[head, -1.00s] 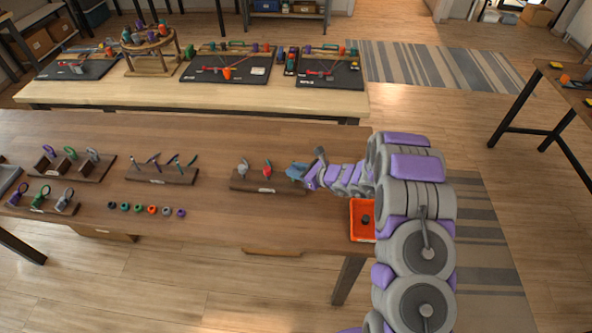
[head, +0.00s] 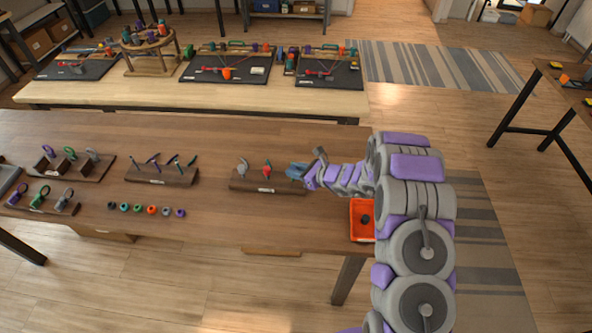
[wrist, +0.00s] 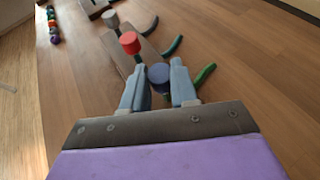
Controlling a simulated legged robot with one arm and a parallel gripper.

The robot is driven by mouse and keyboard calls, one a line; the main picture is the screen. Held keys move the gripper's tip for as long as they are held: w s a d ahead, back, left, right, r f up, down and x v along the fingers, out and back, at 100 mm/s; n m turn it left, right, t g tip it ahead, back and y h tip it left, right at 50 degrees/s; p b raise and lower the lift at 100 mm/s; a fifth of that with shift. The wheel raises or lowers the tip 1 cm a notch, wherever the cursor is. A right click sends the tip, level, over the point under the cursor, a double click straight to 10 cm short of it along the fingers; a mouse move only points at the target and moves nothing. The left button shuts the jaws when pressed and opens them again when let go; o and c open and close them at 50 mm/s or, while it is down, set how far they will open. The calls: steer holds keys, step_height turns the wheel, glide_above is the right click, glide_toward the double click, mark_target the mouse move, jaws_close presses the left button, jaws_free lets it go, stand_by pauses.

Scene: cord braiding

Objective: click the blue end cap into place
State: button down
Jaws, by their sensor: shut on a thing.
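In the wrist view the blue end cap (wrist: 159,76) sits between the two grey-blue fingers of my gripper (wrist: 158,69), which is shut on it. A green cord piece (wrist: 205,74) sticks out to the right of the cap. The cap is at the near end of a wooden stand (wrist: 146,52), in line with a red cap (wrist: 130,42) and a grey cap (wrist: 110,20). I cannot tell whether the cap is fully seated.
An orange tray (head: 356,234) with a dark piece in it stands at the table's right edge. A row of small coloured rings (head: 151,209) and another wooden stand (head: 160,175) with cords lie to the left. The table in front of the stand is clear.

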steer(key=shift+f, duration=0.75)
steer(key=shift+c, duration=2.4)
jaws_free()
steer(key=shift+r, duration=0.1)
steer(key=shift+v, duration=3)
